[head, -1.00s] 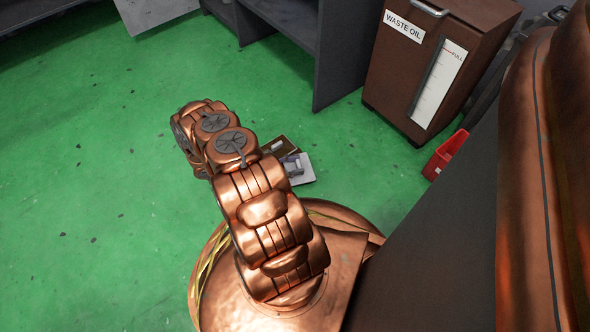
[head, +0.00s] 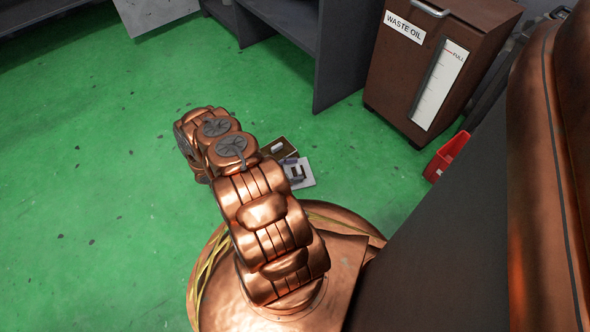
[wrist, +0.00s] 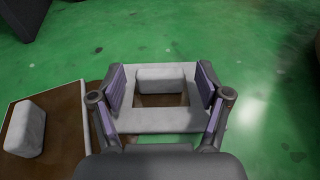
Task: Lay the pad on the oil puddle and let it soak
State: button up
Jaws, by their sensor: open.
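A pale square pad (wrist: 160,122) with a raised pale block handle (wrist: 165,78) lies flat on the green floor in the wrist view. Brown shows on its middle around the handle. My gripper (wrist: 162,82) is open, its purple-lined fingers on either side of the handle with small gaps. The pad also shows in the head view (head: 306,180), partly behind my arm. A second, brown-topped slab (wrist: 62,132) with a pale block (wrist: 25,128) lies beside it on the left.
A brown waste oil cabinet (head: 440,50) stands at the back right, with a red bin (head: 447,156) next to it. A grey shelf unit (head: 325,60) stands behind. The green floor (head: 80,180) to the left is clear apart from small dark specks.

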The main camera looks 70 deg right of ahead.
jog(key=shift+r, duration=0.15)
jog(key=p+v, duration=0.5)
jog(key=v, duration=0.5)
jog(key=shift+w+a+r, duration=0.1)
jog(key=shift+w, duration=0.1)
jog(key=shift+v, duration=0.75)
jog(key=shift+w+r, duration=0.2)
jog(key=shift+w, duration=0.05)
jog(key=w+a+r+m+t+y, duration=0.1)
jog(key=w+a+r+m+y, duration=0.15)
jog(key=r, duration=0.75)
jog(key=w+a+r+m+t+y, duration=0.15)
jog(key=a+r, duration=0.25)
jog(key=r, duration=0.7)
jog(key=w+a+r+m+t+y, duration=0.15)
jog(key=a+r, duration=0.25)
jog(key=r, duration=0.6)
jog(key=s+a+r+t+y, duration=0.1)
jog(key=s+a+r, duration=0.3)
jog(key=a, duration=0.4)
jog(key=s+a+r+m+t+y, duration=0.1)
jog(key=s+a+r+t+y, duration=0.1)
jog(key=s+a+r, duration=0.3)
jog(key=s+a+r+m+t+y, duration=0.1)
jog(key=s+a+r+t, duration=0.2)
jog(key=a, duration=0.8)
notch_tip(320, 180, up, 3)
jog(key=shift+s+f, duration=0.1)
jog(key=shift+s, duration=1.05)
